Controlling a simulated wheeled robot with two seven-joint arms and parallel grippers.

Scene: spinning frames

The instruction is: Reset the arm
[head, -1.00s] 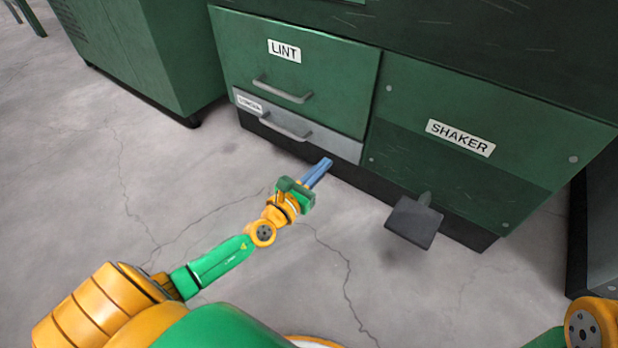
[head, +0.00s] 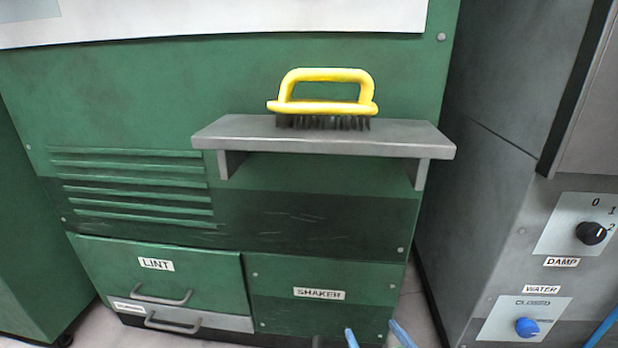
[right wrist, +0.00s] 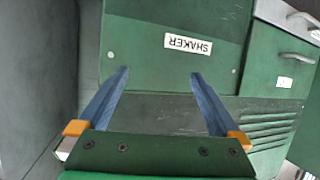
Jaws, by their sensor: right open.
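My right gripper (head: 374,335) shows only its blue fingertips at the bottom edge of the head view, in front of the lower right of the green machine. In the right wrist view both blue fingers of the right gripper (right wrist: 158,88) are spread apart with nothing between them. Beyond them is the green SHAKER panel (right wrist: 187,62), which appears upside down there. My left gripper is not in the head view.
A yellow-handled brush (head: 322,90) rests on a grey shelf (head: 300,136). Below are a LINT drawer (head: 205,272) and a lower grey drawer (head: 226,323), both apparently shut. A grey cabinet at right carries a black DAMP knob (head: 591,233) and a blue WATER knob (head: 527,327).

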